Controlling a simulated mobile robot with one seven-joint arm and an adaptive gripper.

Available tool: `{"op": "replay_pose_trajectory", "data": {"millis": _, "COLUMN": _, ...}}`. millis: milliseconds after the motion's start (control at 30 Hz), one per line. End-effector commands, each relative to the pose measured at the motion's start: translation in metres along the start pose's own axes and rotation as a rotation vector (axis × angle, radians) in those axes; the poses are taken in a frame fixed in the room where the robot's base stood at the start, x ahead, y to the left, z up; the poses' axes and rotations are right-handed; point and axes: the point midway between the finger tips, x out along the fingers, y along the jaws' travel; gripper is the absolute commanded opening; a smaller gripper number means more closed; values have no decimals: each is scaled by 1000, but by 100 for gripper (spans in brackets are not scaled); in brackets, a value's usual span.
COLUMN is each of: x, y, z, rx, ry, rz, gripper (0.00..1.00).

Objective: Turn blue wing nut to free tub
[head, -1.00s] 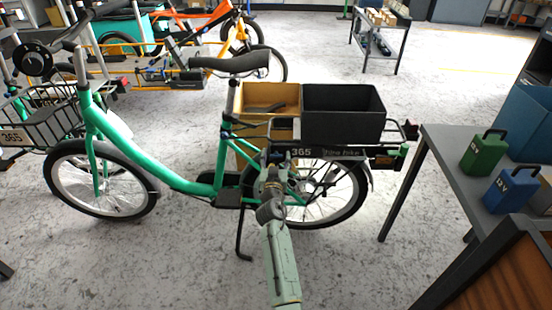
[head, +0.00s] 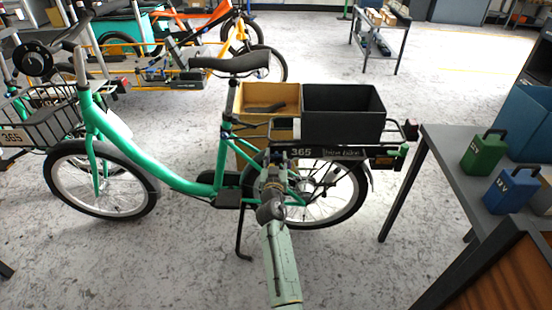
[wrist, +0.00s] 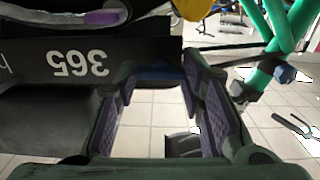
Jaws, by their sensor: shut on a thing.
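The blue wing nut (wrist: 168,74) shows in the wrist view between the fingertips of my gripper (wrist: 160,82), partly hidden by them. In the head view my gripper (head: 272,165) is at the side of the green bike's rear rack, and the nut is hidden. The dark tub (head: 343,115) sits upright on the rack, above and to the right of my gripper.
The green bike frame (head: 150,165) and rear wheel (head: 335,195) are close to my arm. A tan box (head: 268,97) stands beside the tub. Floor on the left front is clear.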

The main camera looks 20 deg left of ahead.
Motion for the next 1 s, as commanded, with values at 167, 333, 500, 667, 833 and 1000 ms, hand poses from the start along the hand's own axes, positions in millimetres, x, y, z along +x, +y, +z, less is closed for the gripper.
{"op": "replay_pose_trajectory", "data": {"millis": 167, "x": 0, "y": 0, "z": 0, "rx": -52, "ry": 0, "rz": 0, "gripper": 8}}
{"op": "replay_pose_trajectory", "data": {"millis": 333, "x": 0, "y": -1, "z": 0, "rx": -158, "ry": 0, "rz": -1, "gripper": 8}}
{"op": "replay_pose_trajectory", "data": {"millis": 500, "x": 0, "y": -1, "z": 0, "rx": -307, "ry": 0, "rz": 0, "gripper": 8}}
{"op": "replay_pose_trajectory", "data": {"millis": 667, "x": 0, "y": -1, "z": 0, "rx": -460, "ry": 0, "rz": 0, "gripper": 8}}
{"op": "replay_pose_trajectory", "data": {"millis": 833, "x": 0, "y": -2, "z": 0, "rx": -622, "ry": 0, "rz": 0, "gripper": 8}}
{"op": "replay_pose_trajectory", "data": {"millis": 1000, "x": 0, "y": -2, "z": 0, "rx": -784, "ry": -1, "rz": 0, "gripper": 8}}
